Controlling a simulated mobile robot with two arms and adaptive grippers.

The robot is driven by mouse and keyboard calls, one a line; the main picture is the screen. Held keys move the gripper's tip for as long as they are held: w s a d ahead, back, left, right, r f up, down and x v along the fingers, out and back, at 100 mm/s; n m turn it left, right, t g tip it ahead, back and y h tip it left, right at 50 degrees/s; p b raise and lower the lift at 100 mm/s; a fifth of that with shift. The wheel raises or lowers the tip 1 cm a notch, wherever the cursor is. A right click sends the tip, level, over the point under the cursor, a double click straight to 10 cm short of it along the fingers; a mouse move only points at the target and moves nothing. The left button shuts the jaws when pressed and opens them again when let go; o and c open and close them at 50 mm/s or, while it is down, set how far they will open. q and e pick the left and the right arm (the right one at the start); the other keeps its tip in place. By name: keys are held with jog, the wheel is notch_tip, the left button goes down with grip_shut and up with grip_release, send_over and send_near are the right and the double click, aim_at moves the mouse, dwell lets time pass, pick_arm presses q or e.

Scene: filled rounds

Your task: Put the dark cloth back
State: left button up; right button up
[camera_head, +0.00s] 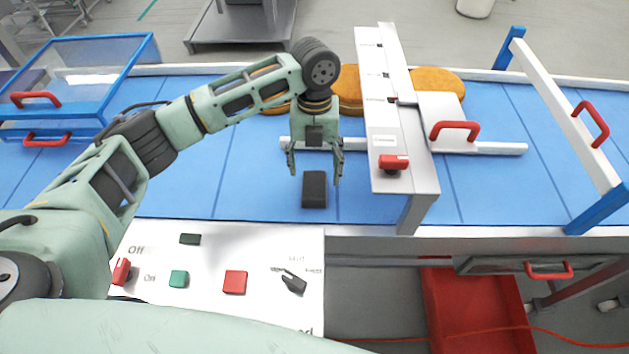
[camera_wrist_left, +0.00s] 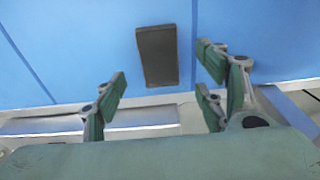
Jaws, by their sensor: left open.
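The dark cloth (camera_head: 314,189) looks like a small dark rectangular block and lies on the blue belt, left of the white bridge. It also shows in the left wrist view (camera_wrist_left: 157,55), lying on the blue surface. My left gripper (camera_head: 315,180) is open and empty, with its fingers pointing down close to the dark cloth. In the wrist view the fingers of my left gripper (camera_wrist_left: 165,85) are spread apart, and the cloth appears beyond them, in the gap between them. I cannot tell whether a finger touches it. My right gripper is not in view.
A white bridge (camera_head: 393,120) with a red handle crosses the blue belt (camera_head: 250,190) just right of the gripper. Orange rounds (camera_head: 437,80) lie behind it. A control panel (camera_head: 215,265) with buttons is in front. A red bin (camera_head: 470,310) stands below right.

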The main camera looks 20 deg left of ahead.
aim_at(315, 180)
pick_arm(q)
notch_tip(315, 180, up, 6)
jog(key=b, duration=0.1)
jog(key=shift+w+r, duration=0.15)
jog(key=shift+w, duration=0.2)
jog(key=shift+a, duration=0.1)
